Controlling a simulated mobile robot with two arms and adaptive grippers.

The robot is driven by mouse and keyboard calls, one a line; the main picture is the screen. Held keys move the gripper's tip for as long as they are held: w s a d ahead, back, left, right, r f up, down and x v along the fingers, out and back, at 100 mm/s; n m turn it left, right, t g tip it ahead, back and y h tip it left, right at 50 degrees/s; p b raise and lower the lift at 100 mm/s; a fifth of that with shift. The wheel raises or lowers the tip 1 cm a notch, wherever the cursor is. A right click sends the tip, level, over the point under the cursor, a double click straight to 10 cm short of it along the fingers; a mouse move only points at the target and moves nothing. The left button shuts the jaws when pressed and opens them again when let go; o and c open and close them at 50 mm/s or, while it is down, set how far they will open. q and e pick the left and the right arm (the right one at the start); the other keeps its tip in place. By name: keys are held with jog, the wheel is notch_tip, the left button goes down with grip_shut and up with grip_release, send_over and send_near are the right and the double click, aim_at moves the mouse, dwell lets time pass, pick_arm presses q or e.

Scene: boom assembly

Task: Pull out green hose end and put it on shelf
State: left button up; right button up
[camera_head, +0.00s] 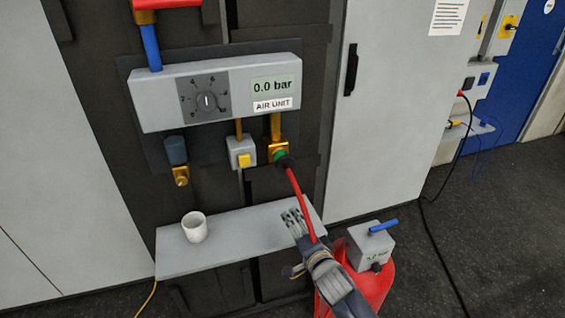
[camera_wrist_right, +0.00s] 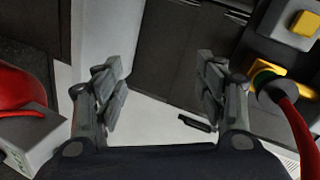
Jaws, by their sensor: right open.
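The green hose end (camera_head: 280,156) sits in a brass fitting under the air unit (camera_head: 215,95). Its dark collar and red hose (camera_head: 297,190) lead down behind my right gripper. In the right wrist view, the hose end (camera_wrist_right: 266,82) and red hose (camera_wrist_right: 298,135) are at the right, outside the fingers. My right gripper (camera_head: 294,222) is over the right end of the grey shelf (camera_head: 245,235), below the hose end. In the right wrist view, this gripper (camera_wrist_right: 160,90) is open, with nothing between its fingers. My left gripper is not in view.
A white cup (camera_head: 195,227) stands on the shelf's left part. A box with a yellow button (camera_head: 242,158) is left of the hose end. A red tank (camera_head: 370,287) with a grey box and blue lever (camera_head: 383,227) stands right of the shelf. The shelf's middle is clear.

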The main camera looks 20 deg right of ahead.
aim_at(286, 166)
jog(key=r+m+t, duration=0.1)
jog(key=r, duration=0.4)
jog(key=r+m+t, duration=0.1)
jog(key=r, duration=0.4)
jog(key=w+r+m+t, duration=0.1)
jog(key=r, duration=0.4)
jog(key=shift+a+r+m, duration=0.25)
jog(key=shift+m, duration=0.15)
jog(key=shift+w, duration=0.1)
jog(key=shift+w+a+b, duration=0.15)
jog(key=shift+w+b, duration=0.9)
jog(key=shift+w, duration=3.35)
jog(key=c, duration=1.5)
jog(key=shift+s+p, duration=0.15)
jog(key=shift+p, duration=0.2)
